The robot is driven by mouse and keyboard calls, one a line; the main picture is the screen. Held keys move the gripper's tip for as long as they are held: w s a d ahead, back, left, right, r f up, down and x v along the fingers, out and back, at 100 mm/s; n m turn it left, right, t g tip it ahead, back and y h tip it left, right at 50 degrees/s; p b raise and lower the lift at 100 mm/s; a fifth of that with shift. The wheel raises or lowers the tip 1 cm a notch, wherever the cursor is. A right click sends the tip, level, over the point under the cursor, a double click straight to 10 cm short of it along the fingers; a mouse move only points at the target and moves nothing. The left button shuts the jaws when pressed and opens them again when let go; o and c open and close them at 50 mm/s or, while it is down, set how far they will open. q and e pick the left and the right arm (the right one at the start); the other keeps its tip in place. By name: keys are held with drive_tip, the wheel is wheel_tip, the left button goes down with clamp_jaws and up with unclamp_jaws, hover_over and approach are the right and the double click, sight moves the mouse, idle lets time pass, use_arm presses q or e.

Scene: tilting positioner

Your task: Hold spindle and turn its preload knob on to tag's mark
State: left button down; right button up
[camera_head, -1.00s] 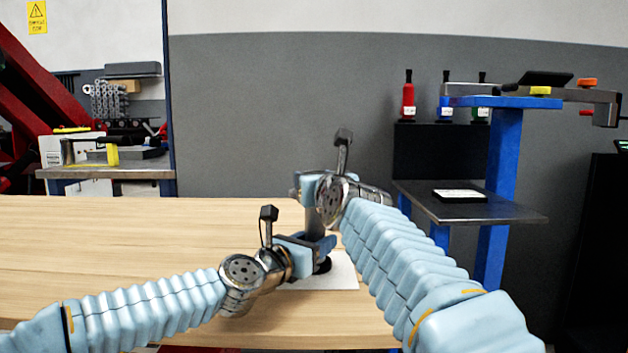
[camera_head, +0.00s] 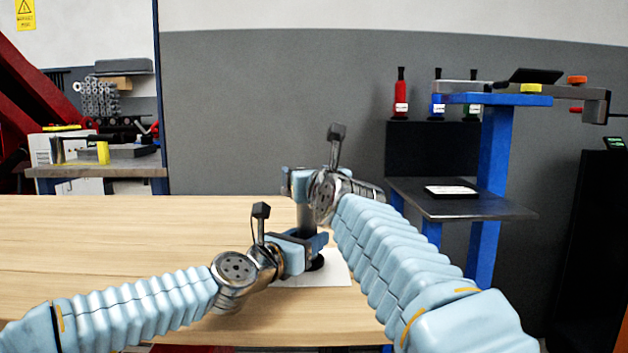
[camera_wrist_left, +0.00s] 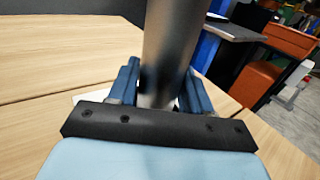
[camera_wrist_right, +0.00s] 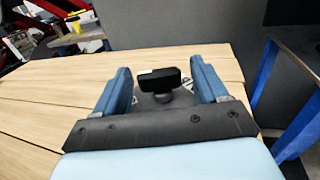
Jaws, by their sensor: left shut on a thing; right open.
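The spindle (camera_head: 305,219) is a grey metal cylinder standing about upright over the table. My left gripper (camera_head: 317,246) is shut around its lower part; the left wrist view shows the shaft (camera_wrist_left: 165,50) between the two blue fingers. My right gripper (camera_head: 298,181) is at the spindle's top, open. In the right wrist view, the black bar-shaped knob (camera_wrist_right: 160,79) lies between the spread fingers, with a gap on each side. Dark marks on pale patches show beside the knob on a grey face, partly hidden; I cannot read them. The knob is hidden in the head view.
A white sheet (camera_head: 335,270) lies on the wooden table (camera_head: 120,240) under the spindle, with a dark round base (camera_head: 315,264) there. The table's left side is clear. A blue-framed stand (camera_head: 490,180) with a shelf and bottles is at the right, beyond the table.

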drive_tip(key=v, duration=1.1)
drive_tip(key=shift+s, duration=0.35)
